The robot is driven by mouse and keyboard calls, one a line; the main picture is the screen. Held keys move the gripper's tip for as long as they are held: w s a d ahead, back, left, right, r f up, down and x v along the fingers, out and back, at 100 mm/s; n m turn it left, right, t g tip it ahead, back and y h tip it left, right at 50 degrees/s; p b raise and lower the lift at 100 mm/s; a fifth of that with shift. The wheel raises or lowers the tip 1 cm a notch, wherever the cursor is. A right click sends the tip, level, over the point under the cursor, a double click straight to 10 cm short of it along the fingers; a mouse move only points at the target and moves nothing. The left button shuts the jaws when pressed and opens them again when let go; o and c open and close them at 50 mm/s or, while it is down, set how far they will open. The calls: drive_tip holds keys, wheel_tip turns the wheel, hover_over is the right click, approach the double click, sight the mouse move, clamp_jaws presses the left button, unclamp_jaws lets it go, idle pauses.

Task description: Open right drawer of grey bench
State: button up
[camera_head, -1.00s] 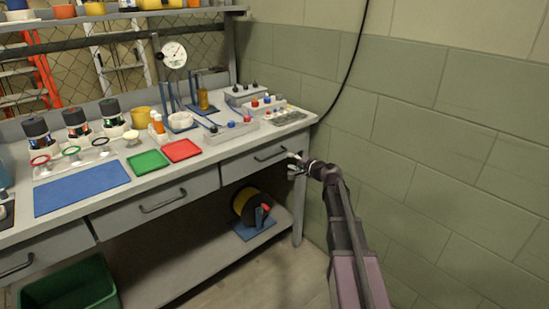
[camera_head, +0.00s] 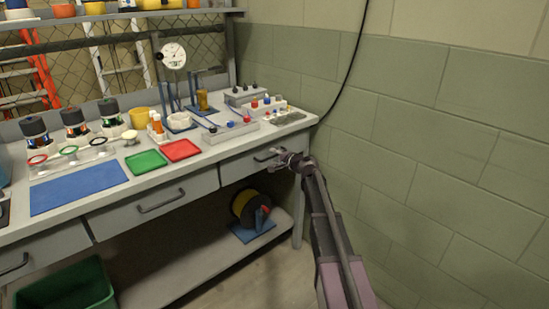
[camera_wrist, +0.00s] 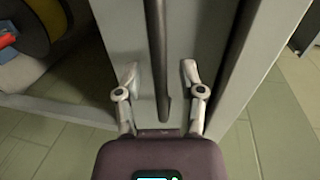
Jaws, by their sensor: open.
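The grey bench (camera_head: 75,207) has a row of drawers under its top. Its right drawer (camera_head: 236,168) looks closed, with its front flush with the bench. The dark bar handle (camera_head: 262,158) of that drawer is partly hidden by my gripper (camera_head: 277,160) in the head view. In the wrist view, the handle (camera_wrist: 157,50) runs between the two spread fingers of my gripper (camera_wrist: 160,72). The fingers are open, one on each side of the bar, with a gap visible on both sides. I cannot tell how close the fingertips are to the drawer front.
A green brick wall (camera_head: 430,150) stands close on the right of my arm. A yellow-and-black reel (camera_head: 250,207) sits on the lower shelf (camera_head: 200,255). The middle drawer (camera_head: 150,200) is closed. A green bin (camera_head: 65,287) is on the floor at left. Several items stand on the benchtop.

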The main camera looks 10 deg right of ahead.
clamp_jaws()
